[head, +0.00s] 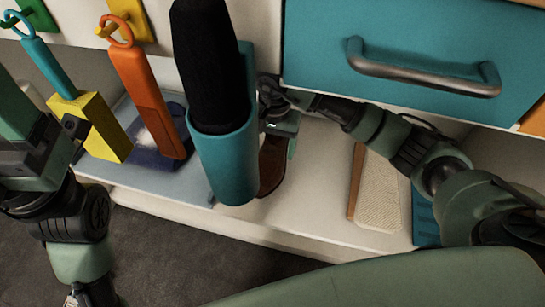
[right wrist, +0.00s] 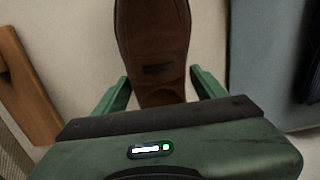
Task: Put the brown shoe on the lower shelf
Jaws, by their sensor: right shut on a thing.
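The brown shoe (head: 271,168) is mostly hidden in the head view behind a teal holder. It is at the white lower shelf (head: 318,190); I cannot tell whether it rests on it. My right gripper (head: 280,128) is shut on the shoe, reaching in under the teal drawer. In the right wrist view the shoe (right wrist: 153,45) points away between the two green fingers (right wrist: 155,88). My left gripper (head: 22,125) is at the left edge of the head view, partly cut off, and its fingers cannot be made out clearly.
A teal holder (head: 226,165) with a black item, an orange tool (head: 148,95) and a yellow brush (head: 92,122) hang in front. A beige-soled item (head: 378,190) and a blue item (head: 425,218) stand right on the shelf. A grey-blue mat (head: 185,185) lies left. The teal drawer (head: 320,50) is above.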

